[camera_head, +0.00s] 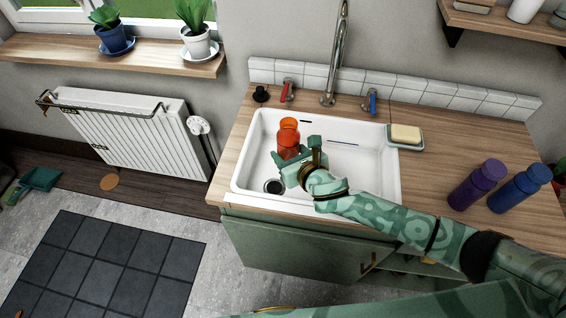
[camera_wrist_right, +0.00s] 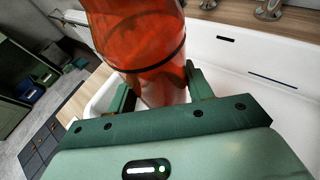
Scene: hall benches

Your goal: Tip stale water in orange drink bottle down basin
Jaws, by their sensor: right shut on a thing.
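The orange drink bottle (camera_head: 289,134) is over the white basin (camera_head: 245,165) in the head view, roughly upright. My right gripper (camera_head: 296,158) is shut on it. In the right wrist view the see-through orange bottle (camera_wrist_right: 140,35) sits between the two fingers of my right gripper (camera_wrist_right: 158,92), with a dark band around it. Its top is cut off there, and I cannot tell how much water is inside. The drain hole (camera_head: 273,186) shows at the basin's front left. My left gripper is not in view.
A tall tap (camera_head: 335,60) stands behind the basin, with a red-handled valve (camera_head: 287,90) and a blue-handled valve (camera_head: 370,101). A soap dish (camera_head: 405,145) sits right of the basin. A purple bottle (camera_head: 477,185) and a blue bottle (camera_head: 519,190) stand on the counter at right.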

